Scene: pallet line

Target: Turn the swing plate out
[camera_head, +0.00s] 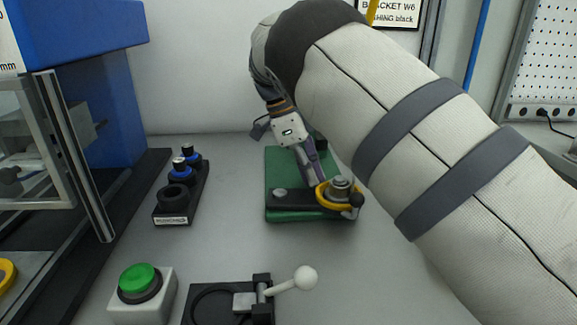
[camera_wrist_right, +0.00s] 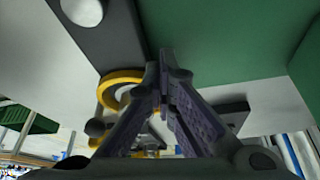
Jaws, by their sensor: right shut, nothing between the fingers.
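The swing plate (camera_head: 300,200) is a dark bar lying across the front of a green block (camera_head: 285,165). A silver round head sits at its left end. My left gripper is not in view.
A green button box (camera_head: 140,285) and a black clamp fixture with a white ball lever (camera_head: 305,277) stand in front. A blue machine (camera_head: 90,40) fills the left. Bare table lies between them.

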